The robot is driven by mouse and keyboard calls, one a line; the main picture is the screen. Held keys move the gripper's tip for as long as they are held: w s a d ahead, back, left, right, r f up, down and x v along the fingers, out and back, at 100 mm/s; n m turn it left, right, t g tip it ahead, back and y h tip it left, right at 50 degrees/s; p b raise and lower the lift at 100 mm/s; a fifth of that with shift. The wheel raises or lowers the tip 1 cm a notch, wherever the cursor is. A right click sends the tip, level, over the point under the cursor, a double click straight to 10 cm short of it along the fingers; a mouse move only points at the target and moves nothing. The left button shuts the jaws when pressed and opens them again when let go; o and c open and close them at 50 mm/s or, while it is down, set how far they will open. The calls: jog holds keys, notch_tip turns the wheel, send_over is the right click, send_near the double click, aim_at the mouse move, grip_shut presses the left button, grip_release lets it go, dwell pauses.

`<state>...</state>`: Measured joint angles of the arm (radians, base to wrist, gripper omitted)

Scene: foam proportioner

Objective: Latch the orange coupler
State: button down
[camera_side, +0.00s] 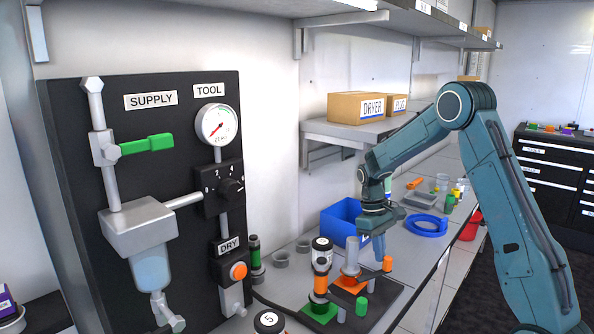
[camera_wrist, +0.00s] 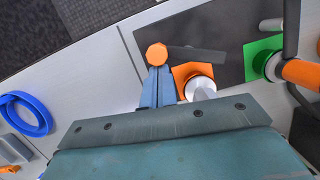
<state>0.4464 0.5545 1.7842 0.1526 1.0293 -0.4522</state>
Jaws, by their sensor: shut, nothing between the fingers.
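The orange coupler has a silver cylinder (camera_side: 351,255) on an orange base (camera_side: 347,284), on a dark plate at the bench's front edge. In the wrist view I see its orange base (camera_wrist: 182,71) and silver cylinder (camera_wrist: 200,87). A dark lever (camera_wrist: 197,54) sticks out beside it, ending in an orange knob (camera_wrist: 157,54), also in the side view (camera_side: 387,263). My gripper (camera_side: 380,258) is shut and empty, pointing down beside the knob. In the wrist view its fingertips (camera_wrist: 157,72) meet the knob's edge; I cannot tell whether they touch it.
A green-based coupler (camera_side: 319,311) with an orange body stands close by, with a black hose. A blue bin (camera_side: 341,222) and blue hose coil (camera_side: 426,226) lie behind. The black supply panel (camera_side: 80,200) stands at left. A shelf holds cardboard boxes (camera_side: 357,107).

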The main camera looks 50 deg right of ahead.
jog(key=m, duration=0.1)
jog(key=s+m, duration=0.1)
jog(key=m, duration=0.1)
jog(key=shift+s+d+y, duration=0.1)
jog(key=shift+s+y, duration=0.2)
jog(key=shift+y, duration=0.1)
jog(key=m, duration=0.1)
jog(key=s+m, duration=0.1)
jog(key=m, duration=0.1)
jog(key=shift+t+y, duration=0.3)
jog(key=m, duration=0.1)
jog(key=s+a+m, duration=0.1)
jog(key=m, duration=0.3)
jog(key=shift+s+a+t+y, duration=0.25)
jog(key=shift+s+t+y, duration=0.05)
jog(key=shift+s+t, duration=0.1)
jog(key=shift+s+a, duration=0.15)
jog(key=shift+a, duration=0.05)
